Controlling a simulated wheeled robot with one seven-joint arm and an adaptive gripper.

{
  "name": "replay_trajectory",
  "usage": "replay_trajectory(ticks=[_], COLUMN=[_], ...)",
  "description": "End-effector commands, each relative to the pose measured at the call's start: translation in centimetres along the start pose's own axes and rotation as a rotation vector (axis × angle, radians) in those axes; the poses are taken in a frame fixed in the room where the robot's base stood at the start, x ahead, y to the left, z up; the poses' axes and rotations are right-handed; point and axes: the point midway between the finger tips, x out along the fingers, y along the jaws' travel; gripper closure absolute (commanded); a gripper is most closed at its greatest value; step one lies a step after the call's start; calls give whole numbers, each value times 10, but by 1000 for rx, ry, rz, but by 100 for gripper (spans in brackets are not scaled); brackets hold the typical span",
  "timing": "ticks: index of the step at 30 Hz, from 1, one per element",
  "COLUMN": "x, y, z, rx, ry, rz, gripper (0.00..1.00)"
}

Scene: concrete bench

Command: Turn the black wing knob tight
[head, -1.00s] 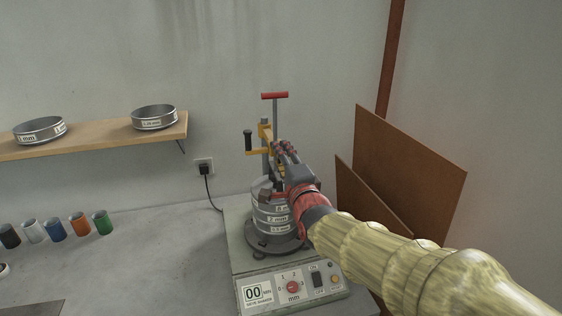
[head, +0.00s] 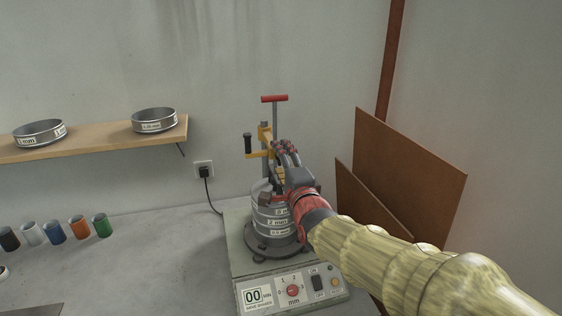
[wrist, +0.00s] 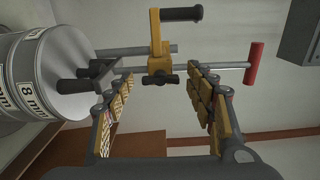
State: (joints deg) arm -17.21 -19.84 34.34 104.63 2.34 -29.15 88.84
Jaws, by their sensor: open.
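The black wing knob (wrist: 160,78) sits on the yellow clamp (wrist: 158,62) of the sieve shaker's post. In the wrist view it lies between my two fingertips, with space on both sides. My gripper (wrist: 161,80) is open and holds nothing. In the head view my gripper (head: 284,155) is beside the yellow clamp (head: 263,138), above the sieve stack (head: 270,213), and hides the knob.
A black crank handle (head: 248,143) sticks out left of the clamp. A red T-bar (head: 274,99) tops the rod. The shaker base (head: 290,290) has a control panel. Brown boards (head: 410,165) lean at right. Several coloured cups (head: 79,227) stand at left.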

Motion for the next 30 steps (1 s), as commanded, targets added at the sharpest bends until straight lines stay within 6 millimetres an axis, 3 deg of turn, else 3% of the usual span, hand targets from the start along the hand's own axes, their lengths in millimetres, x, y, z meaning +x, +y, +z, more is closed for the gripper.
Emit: replay_trajectory(ticks=[7,21,30], x=[-14,-96,-119], y=[-1,0,0], z=[0,0,0], rx=[0,0,-1], ry=[0,0,0], rz=[-1,-1,0], gripper=[45,45,45])
